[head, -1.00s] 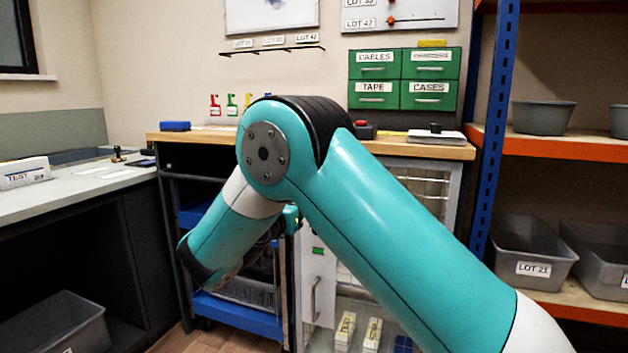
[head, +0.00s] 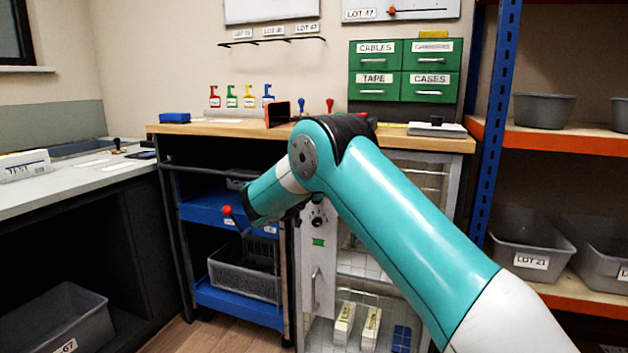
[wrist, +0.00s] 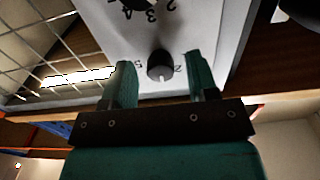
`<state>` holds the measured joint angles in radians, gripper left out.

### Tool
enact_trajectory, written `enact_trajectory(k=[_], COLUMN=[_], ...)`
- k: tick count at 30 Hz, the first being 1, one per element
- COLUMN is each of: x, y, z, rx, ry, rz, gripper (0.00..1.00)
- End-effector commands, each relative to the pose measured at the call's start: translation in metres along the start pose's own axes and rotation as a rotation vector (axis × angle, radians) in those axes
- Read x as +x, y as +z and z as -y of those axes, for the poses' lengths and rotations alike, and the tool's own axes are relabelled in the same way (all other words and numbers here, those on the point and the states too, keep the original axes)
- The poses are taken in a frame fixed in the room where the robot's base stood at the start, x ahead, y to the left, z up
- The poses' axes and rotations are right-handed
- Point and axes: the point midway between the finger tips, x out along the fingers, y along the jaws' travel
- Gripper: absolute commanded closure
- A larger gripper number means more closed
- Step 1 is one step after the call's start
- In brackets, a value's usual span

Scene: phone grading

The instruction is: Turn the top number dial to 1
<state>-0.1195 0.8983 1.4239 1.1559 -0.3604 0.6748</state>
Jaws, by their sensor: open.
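A pale panel (wrist: 206,20) fills the upper middle of the wrist view. It carries a black round knob (wrist: 160,66) with a white mark, and lettering beside it. In the head view one black dial (head: 318,219) shows on the panel above a green label; my arm hides the part above and my gripper.
A wire mesh (wrist: 40,50) lies left of the panel in the wrist view. In the head view a vertical handle (head: 316,292) is below the dial. A blue cart (head: 240,308) stands left of the panel, and a wooden worktop (head: 225,130) runs above.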

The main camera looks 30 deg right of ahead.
Motion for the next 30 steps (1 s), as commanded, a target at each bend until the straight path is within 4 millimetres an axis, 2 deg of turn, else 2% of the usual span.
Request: enact_trajectory(k=[5,12,23,30], x=[-0.0002,-0.0006,-0.0007,-0.0006], y=[0.0001,0.0001,-0.0007,-0.002], z=[0.0002,0.0004,0.0003,-0.0001], rx=[0.0,0.0,-0.05,-0.201], ry=[0.0,-0.001,0.0,0.0], rz=[0.0,0.0,0.001,0.001], gripper=[0.46,0.96,0.96,0.96])
